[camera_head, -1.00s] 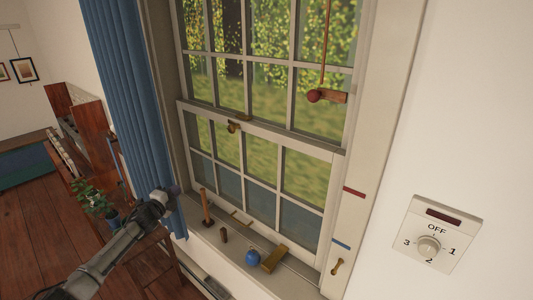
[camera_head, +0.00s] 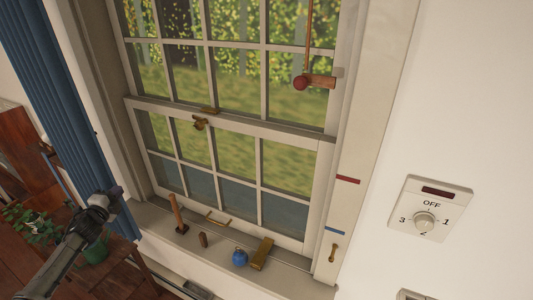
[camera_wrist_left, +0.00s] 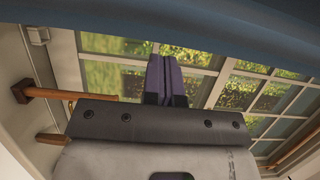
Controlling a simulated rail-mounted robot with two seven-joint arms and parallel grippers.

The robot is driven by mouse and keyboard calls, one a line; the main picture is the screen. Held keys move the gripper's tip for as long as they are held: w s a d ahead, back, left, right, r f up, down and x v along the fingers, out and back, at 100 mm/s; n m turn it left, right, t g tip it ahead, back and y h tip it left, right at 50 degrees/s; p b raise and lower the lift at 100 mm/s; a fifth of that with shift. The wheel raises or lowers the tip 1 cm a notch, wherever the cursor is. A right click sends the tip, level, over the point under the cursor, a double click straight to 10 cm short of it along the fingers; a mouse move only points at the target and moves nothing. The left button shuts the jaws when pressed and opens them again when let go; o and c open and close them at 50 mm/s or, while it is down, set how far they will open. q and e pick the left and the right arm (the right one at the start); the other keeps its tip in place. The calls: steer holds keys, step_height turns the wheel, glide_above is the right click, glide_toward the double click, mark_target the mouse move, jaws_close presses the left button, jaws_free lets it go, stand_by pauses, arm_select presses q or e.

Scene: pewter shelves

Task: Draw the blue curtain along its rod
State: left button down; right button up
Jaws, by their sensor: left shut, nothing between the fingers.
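The blue curtain (camera_head: 55,90) hangs in folds at the left side of the window, its lower end beside my left gripper. My left gripper (camera_head: 116,194) is at the curtain's lower part, with its fingers shut and nothing between them. In the left wrist view the closed purple fingers (camera_wrist_left: 165,80) point toward the window panes, and blue cloth of the curtain (camera_wrist_left: 215,25) spans the top of the picture. I cannot tell whether the fingers touch the cloth. The rod is not visible. My right gripper is not in view.
The window sill (camera_head: 215,250) holds a wooden-handled tool (camera_head: 177,212), a blue round object (camera_head: 240,258) and a brass block (camera_head: 262,253). A red-ended pull (camera_head: 301,83) hangs before the panes. A dial (camera_head: 424,222) is on the right wall. A plant (camera_head: 35,225) stands at left.

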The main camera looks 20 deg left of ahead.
arm_select(q)
steer(key=s+d+p, duration=0.2)
steer(key=s+p, duration=0.3)
steer(key=s, duration=0.5)
steer(key=shift+d, duration=0.2)
steer(key=shift+s, duration=0.1)
